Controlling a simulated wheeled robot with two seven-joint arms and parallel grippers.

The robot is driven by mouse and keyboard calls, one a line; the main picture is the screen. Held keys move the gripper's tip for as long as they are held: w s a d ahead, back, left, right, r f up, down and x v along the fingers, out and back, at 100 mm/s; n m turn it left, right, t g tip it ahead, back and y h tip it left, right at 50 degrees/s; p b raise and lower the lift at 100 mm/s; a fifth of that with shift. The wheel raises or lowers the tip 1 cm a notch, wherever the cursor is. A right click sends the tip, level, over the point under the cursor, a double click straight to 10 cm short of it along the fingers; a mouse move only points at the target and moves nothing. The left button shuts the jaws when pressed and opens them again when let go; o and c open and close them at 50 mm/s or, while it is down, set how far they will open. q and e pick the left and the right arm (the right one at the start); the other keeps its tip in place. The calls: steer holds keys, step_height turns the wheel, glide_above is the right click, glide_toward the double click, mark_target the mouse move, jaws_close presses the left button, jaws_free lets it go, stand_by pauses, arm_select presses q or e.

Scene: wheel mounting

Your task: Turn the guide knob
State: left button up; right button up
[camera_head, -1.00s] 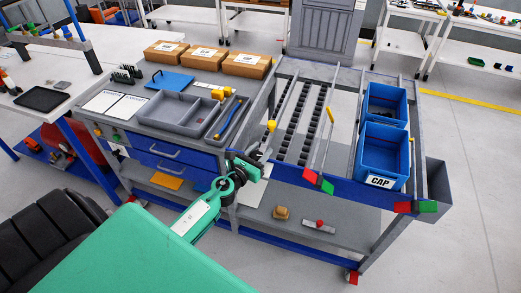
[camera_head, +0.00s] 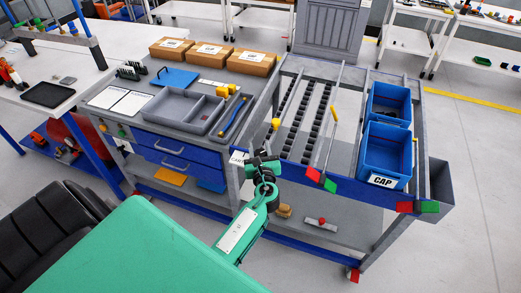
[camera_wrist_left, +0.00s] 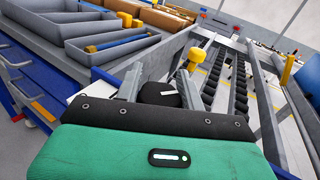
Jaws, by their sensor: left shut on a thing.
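My left gripper (camera_head: 262,160) is at the front left corner of the roller rack. In the left wrist view its two grey fingers (camera_wrist_left: 160,88) stand either side of a dark round knob (camera_wrist_left: 158,95) with a small white mark, which I take for the guide knob. The fingers are shut on it. In the head view the gripper hides the knob. A yellow-topped post (camera_wrist_left: 195,57) rises just beyond the knob; its top also shows in the head view (camera_head: 275,124). My right gripper is in neither view.
The roller rack (camera_head: 330,190) holds black roller tracks and two blue bins (camera_head: 385,150), one labelled CAP. Red and green blocks sit on its front rail. Open floor lies to the right.

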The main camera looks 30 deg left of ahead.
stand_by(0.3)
arm_select(q)
steer(key=o, duration=0.8)
steer(key=shift+o, duration=0.8)
steer(key=b+v, duration=0.3)
steer(key=v, duration=1)
steer(key=shift+s+d, duration=0.2)
steer(key=shift+d, duration=0.2)
